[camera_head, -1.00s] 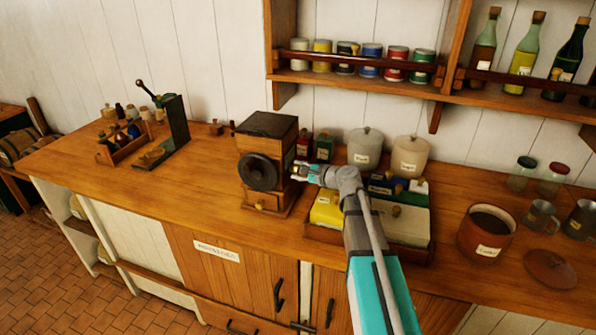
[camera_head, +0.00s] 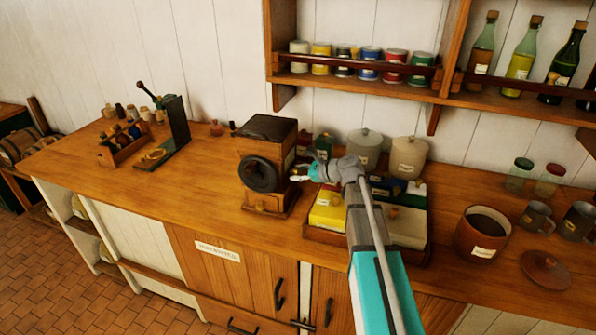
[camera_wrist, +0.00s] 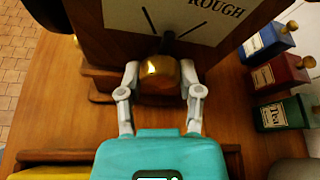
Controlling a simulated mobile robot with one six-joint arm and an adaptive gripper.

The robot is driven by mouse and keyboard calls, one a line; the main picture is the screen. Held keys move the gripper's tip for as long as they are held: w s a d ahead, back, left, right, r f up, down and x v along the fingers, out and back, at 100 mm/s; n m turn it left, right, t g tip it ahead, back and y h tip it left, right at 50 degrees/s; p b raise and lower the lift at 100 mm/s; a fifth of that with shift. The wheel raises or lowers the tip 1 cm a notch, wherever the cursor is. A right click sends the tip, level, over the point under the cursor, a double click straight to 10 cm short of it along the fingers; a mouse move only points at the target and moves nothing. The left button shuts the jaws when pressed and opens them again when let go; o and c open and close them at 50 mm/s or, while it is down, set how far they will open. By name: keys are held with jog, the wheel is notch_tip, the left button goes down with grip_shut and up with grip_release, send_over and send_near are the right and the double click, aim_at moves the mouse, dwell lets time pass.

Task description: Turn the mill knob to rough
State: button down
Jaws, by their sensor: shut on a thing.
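The mill (camera_head: 266,165) is a dark-topped wooden box with a round black wheel on its front; it stands on the counter. Its side fills the top of the wrist view, with a pale plate (camera_wrist: 205,14) marked ROUGH at the upper right and dark lines. Below the plate is a rounded brass-brown knob (camera_wrist: 160,78), with a short dark pointer (camera_wrist: 168,42) standing above it between two lines. My gripper (camera_wrist: 160,70) is shut on the knob, one fingertip on each side. In the head view my gripper (camera_head: 298,177) is at the mill's right side; the knob is hidden there.
Small labelled tins, blue (camera_wrist: 268,42), red (camera_wrist: 283,74) and green (camera_wrist: 284,113), stand close to the right. A tray of boxes (camera_head: 318,237) lies under my arm. White jars (camera_head: 408,157) stand behind.

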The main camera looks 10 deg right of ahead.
jog(key=m+g+y, duration=0.1)
jog(key=m+g, duration=0.1)
jog(key=m, duration=0.1)
jog(key=m+g+y, duration=0.1)
jog(key=m, duration=0.1)
jog(key=shift+m+g, duration=0.3)
jog(key=shift+m, duration=0.1)
dwell(0.3)
jog(key=shift+c, duration=1.3)
grip_release()
